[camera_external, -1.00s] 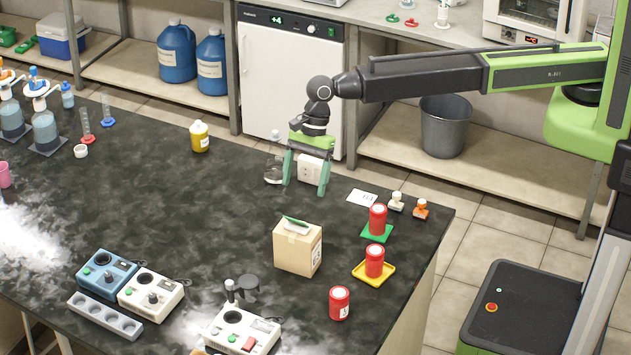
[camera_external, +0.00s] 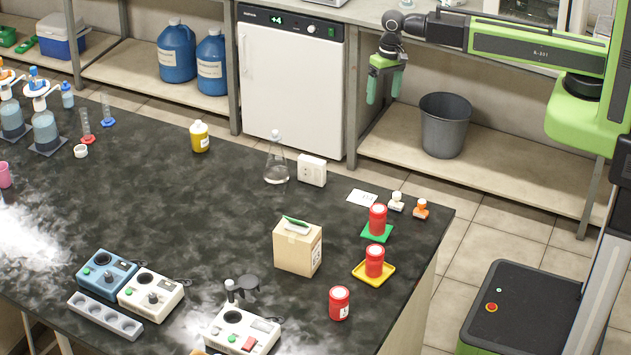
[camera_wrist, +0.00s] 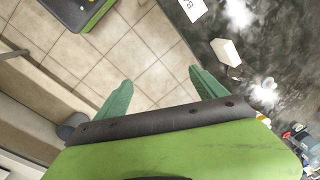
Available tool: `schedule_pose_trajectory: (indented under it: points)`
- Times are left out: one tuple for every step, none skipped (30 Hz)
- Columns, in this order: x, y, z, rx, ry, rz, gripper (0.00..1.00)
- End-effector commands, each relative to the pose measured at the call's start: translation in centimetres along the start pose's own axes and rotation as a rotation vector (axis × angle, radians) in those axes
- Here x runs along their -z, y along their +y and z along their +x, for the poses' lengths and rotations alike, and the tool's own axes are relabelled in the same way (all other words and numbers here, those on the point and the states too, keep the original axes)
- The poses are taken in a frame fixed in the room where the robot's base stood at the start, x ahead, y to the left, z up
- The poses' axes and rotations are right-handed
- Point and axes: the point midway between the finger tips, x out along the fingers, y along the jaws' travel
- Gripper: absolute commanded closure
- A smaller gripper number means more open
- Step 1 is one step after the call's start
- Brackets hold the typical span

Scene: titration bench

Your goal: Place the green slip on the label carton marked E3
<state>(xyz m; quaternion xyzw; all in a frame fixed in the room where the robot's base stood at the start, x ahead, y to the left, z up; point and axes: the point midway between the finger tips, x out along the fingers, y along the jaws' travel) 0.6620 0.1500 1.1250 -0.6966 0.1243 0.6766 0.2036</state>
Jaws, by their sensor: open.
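A tan carton (camera_external: 293,253) stands near the front right of the dark bench, with a label on its right side too small to read. A thin green slip (camera_external: 297,221) lies on its top, with something pale beside it. My gripper (camera_external: 384,94) hangs in the air up and to the right of the carton, well apart from it. In the wrist view my gripper (camera_wrist: 158,80) has its two teal fingers spread with nothing between them. The carton and slip are not recognisable in the wrist view.
Red jars stand right of the carton, one on a green square (camera_external: 368,237), one on a yellow tray (camera_external: 360,276), one bare (camera_external: 340,304). A flask (camera_external: 276,165) and white socket box (camera_external: 312,171) stand at the bench's back edge. A grey bin (camera_external: 445,125) stands behind.

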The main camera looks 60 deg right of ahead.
Motion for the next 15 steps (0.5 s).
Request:
schedule_pose_trajectory:
  points:
    - [-0.6,5.5,-0.6,-0.028,0.002,-0.095,0.19]
    - [-0.6,8.0,-0.8,-0.045,0.002,-0.163,0.19]
    - [-0.7,10.7,-1.1,-0.064,-0.003,-0.243,0.19]
    - [-0.8,12.4,-1.3,-0.078,-0.008,-0.295,0.19]
    - [-0.9,13.9,-1.5,-0.088,-0.012,-0.340,0.19]
    - [-1.1,15.3,-1.6,-0.098,-0.018,-0.387,0.19]
    - [-1.2,16.1,-1.7,-0.104,-0.022,-0.416,0.19]
    - [-1.2,16.7,-1.8,-0.109,-0.025,-0.438,0.19]
    - [-1.3,17.2,-1.8,-0.113,-0.028,-0.458,0.19]
    - [-1.2,17.4,-1.9,-0.114,-0.030,-0.466,0.19]
    - [-1.2,17.4,-1.9,-0.115,-0.030,-0.471,0.19]
    - [-1.1,17.4,-1.9,-0.115,-0.031,-0.473,0.19]
    - [-1.1,17.4,-1.9,-0.115,-0.030,-0.474,0.19]
    - [-1.1,17.3,-1.9,-0.115,-0.030,-0.473,0.19]
    - [-1.1,17.3,-1.9,-0.114,-0.030,-0.473,0.19]
